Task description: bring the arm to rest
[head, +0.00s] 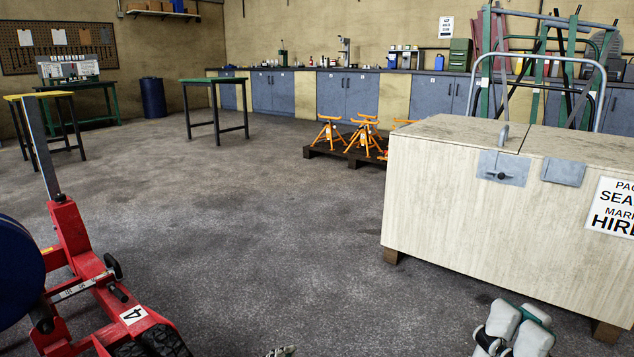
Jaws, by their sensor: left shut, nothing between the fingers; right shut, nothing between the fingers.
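A red trolley jack (73,236) stands on the floor at the lower left of the head view. It has a grey upright handle (42,150), dark wheels and a white label reading 4. My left gripper (282,351) barely shows at the bottom edge, to the right of the jack and apart from it. Its tips are shut and empty.
A large pale wooden crate (460,220) with metal latches stands at the right. Behind it, orange stands (330,131) sit on a dark pallet (320,151). A dark blue rounded object (15,270) is at the left edge. The floor between jack and crate is clear.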

